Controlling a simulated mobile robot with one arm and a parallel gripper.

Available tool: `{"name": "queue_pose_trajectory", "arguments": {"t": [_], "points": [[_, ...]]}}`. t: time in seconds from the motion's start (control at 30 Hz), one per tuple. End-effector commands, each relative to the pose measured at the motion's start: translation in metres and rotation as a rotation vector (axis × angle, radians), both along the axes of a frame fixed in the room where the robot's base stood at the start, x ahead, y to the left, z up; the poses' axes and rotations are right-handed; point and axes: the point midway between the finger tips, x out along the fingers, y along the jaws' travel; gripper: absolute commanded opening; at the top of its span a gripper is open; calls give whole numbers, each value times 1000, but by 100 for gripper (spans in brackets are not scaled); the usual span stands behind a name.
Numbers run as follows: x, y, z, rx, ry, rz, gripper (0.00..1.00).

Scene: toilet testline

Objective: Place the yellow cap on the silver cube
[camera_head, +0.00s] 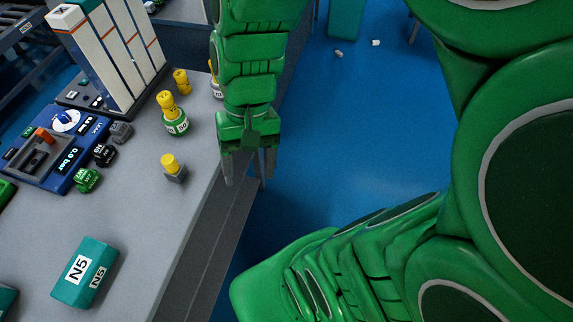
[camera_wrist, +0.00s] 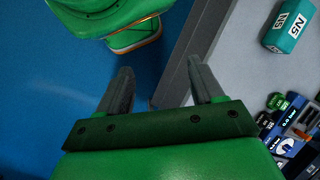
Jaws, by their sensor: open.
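A yellow cap (camera_head: 169,160) sits on top of a small silver cube (camera_head: 175,174) near the right edge of the grey table in the head view. My gripper (camera_head: 249,181) hangs to the right of the cube, beside the table's edge, fingers pointing down, open and empty. In the wrist view the two fingers (camera_wrist: 157,80) are spread apart with nothing between them. The cube and cap do not show clearly in the wrist view. More yellow-capped items stand farther back: a green-and-white one (camera_head: 176,123) and a yellow one (camera_head: 181,82).
A teal N5 block (camera_head: 86,272) lies at the table's front. A blue device (camera_head: 57,148) and small black and green N-marked blocks (camera_head: 87,180) are to the left. A tall white rack (camera_head: 108,50) stands behind. Blue floor is open right of the table.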

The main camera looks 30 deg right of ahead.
Motion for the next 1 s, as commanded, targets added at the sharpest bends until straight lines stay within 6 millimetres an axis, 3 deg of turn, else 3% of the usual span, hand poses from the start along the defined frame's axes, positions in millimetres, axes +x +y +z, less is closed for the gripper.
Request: {"name": "queue_pose_trajectory", "arguments": {"t": [0.2, 0.4, 1.0], "points": [[-28, -25, 13, -100, -80, 107, 67], [-43, -44, 21, -167, -129, 166, 67], [-48, -50, 24, -188, -142, 187, 67]]}}
